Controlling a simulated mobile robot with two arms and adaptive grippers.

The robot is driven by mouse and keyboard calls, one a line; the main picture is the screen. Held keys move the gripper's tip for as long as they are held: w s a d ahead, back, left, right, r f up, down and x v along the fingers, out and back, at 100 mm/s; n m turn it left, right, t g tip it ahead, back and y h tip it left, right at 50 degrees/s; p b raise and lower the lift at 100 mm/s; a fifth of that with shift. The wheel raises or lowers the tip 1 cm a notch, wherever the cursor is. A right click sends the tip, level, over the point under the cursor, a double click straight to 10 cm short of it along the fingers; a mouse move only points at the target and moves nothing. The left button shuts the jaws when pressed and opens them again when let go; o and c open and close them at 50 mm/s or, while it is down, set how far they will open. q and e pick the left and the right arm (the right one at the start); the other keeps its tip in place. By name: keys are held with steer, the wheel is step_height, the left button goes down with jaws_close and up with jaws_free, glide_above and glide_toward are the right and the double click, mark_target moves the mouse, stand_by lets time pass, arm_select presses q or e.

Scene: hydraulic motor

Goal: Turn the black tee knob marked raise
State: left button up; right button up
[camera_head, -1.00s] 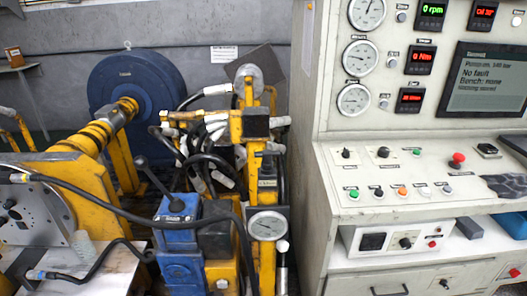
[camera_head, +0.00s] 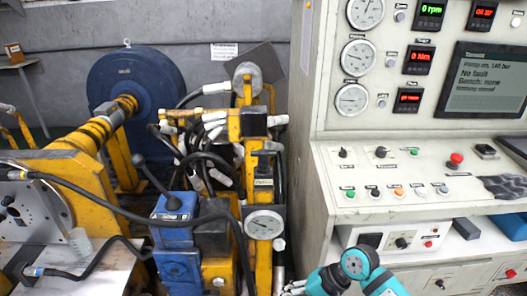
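Small black knobs sit on the cream console's sloping panel: a left one (camera_head: 343,152) and a larger one (camera_head: 381,151). Another black knob (camera_head: 402,243) is on the lower control box. Their labels are too small to read, so I cannot tell which is marked raise. A teal arm of mine, apparently the right, is at the bottom edge below the console. A grey part at its left end, apparently the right gripper (camera_head: 293,288), is small and cut off by the frame edge, away from the knobs. My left gripper is not in view.
A red mushroom button (camera_head: 455,159) and several coloured buttons share the console panel (camera_head: 325,170). A blue pump block (camera_head: 175,235) with a black lever, a pressure gauge (camera_head: 264,224) and hoses stand left of the console. Space before the sloping panel is clear.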

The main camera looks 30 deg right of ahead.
steer(key=w+d+r+m+t+y, duration=0.3)
steer(key=w+d+r+m, duration=0.4)
steer(key=r, duration=0.3)
steer(key=m+t+y, duration=0.4)
steer(key=m+t, duration=0.1)
steer(key=m, duration=0.3)
glide_toward(269, 151)
steer(key=p+x, duration=0.4)
steer(key=x, duration=0.6)
steer(key=shift+p, duration=0.4)
steer(key=shift+w+a+f, duration=0.15)
steer(key=shift+w+a, duration=0.2)
steer(key=shift+a, duration=0.2)
steer(key=shift+c, duration=0.4)
jaws_close()
